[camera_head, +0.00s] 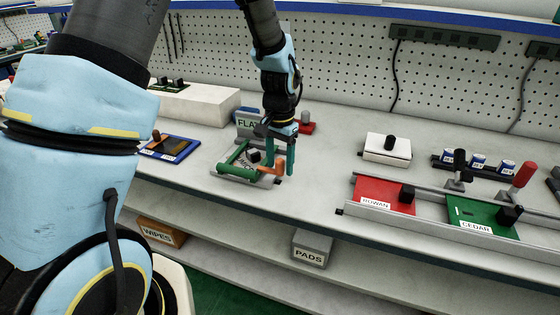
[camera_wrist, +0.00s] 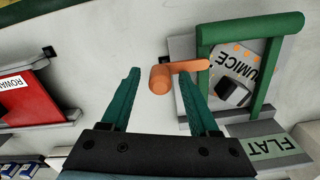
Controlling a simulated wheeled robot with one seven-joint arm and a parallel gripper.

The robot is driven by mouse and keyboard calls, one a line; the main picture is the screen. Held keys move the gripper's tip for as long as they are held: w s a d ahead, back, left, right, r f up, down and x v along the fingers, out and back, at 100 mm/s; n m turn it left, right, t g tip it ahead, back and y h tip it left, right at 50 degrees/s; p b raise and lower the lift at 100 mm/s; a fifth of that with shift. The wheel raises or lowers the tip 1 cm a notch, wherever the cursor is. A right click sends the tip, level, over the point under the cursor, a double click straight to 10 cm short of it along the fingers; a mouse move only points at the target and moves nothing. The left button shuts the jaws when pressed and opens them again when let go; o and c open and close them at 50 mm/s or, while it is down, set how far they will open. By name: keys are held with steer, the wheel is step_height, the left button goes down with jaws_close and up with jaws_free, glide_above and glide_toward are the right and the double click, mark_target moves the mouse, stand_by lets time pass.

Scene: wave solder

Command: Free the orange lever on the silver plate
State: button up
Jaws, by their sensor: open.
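The silver plate, labelled "PUMICE" (camera_head: 243,163), lies in a green-barred fixture on the bench. In the wrist view the plate (camera_wrist: 228,68) shows only "UMICE", with a black knob and orange dots. The orange lever (camera_head: 271,168) sits at the plate's right side in the head view. In the wrist view the lever (camera_wrist: 160,80) reaches from the plate's edge, its round end between my two teal fingers. My gripper (camera_head: 284,170) points down at the lever and is open. Whether a finger touches the lever, I cannot tell.
A "FLAT" label (camera_head: 247,123) stands just behind the fixture. A blue board (camera_head: 177,151) with a small orange part lies to the left. The red ROWAN board (camera_head: 382,190) and green CEDAR board (camera_head: 470,212) sit between rails to the right. Bench between fixture and rails is clear.

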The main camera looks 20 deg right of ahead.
jaws_close()
stand_by(0.4)
stand_by(0.4)
steer(key=m, duration=0.3)
steer(key=shift+s+a+r+m+p, duration=0.1)
steer(key=shift+s+a+m+p, duration=0.2)
steer(key=shift+a+m, duration=0.1)
steer(key=m, duration=0.1)
steer(key=m+p, duration=0.1)
steer(key=m, duration=0.1)
steer(key=shift+s+a+m, duration=0.1)
steer(key=shift+a+m, duration=0.2)
steer(key=shift+a, duration=0.05)
steer(key=m+p, duration=0.1)
steer(key=m, duration=0.1)
steer(key=a+m+p, duration=0.1)
steer(key=m, duration=0.1)
steer(key=shift+a+m+p, duration=0.2)
steer(key=shift+m+p, duration=0.4)
steer(key=shift+m, duration=0.7)
